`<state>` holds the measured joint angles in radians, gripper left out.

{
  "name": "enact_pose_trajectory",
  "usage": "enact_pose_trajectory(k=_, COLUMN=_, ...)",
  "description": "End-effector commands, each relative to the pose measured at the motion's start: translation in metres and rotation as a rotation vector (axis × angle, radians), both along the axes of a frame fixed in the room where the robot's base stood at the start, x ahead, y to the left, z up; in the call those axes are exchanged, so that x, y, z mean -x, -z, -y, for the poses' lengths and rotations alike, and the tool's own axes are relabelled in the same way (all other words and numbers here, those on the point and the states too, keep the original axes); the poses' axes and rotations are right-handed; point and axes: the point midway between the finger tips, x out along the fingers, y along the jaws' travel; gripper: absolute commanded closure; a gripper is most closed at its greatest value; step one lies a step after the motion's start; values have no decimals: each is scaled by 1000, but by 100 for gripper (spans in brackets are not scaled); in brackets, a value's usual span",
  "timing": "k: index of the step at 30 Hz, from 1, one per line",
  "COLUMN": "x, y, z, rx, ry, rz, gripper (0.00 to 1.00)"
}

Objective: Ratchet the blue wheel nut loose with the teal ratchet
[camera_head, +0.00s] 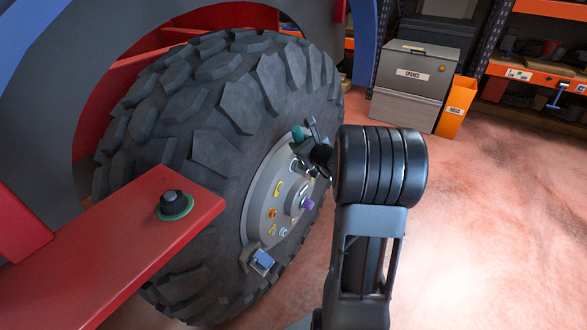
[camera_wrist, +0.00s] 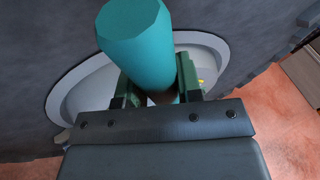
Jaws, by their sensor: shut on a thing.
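The teal ratchet (camera_wrist: 135,38) shows in the wrist view as a thick teal cylinder between the two green fingers of my gripper (camera_wrist: 158,84), which is shut on it. In the head view, the ratchet's teal end (camera_head: 298,133) stands out beside my gripper (camera_head: 308,150), at the upper part of the wheel hub (camera_head: 262,200). I cannot tell whether the ratchet's working end touches a nut.
The hub carries yellow pieces, an orange-red one (camera_head: 272,213) and a purple one (camera_head: 307,204). The big tyre (camera_head: 200,130) surrounds it. A red ledge (camera_head: 130,250) with a dark knob (camera_head: 175,203) juts out at left. A grey cabinet (camera_head: 415,80) stands behind; floor at right is clear.

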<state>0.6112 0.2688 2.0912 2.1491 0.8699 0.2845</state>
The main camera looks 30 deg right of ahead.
Motion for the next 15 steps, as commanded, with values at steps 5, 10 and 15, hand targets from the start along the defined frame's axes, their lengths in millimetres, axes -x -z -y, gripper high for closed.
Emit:
enact_pose_trajectory(k=5, x=1, y=2, z=-2, rx=24, ry=1, rz=13, gripper=100)
enact_pose_trajectory(k=10, x=3, y=3, z=-5, rx=42, ry=0, rz=23, gripper=100)
enact_pose_trajectory(k=15, x=4, y=3, z=-7, rx=55, ry=0, rz=30, gripper=100)
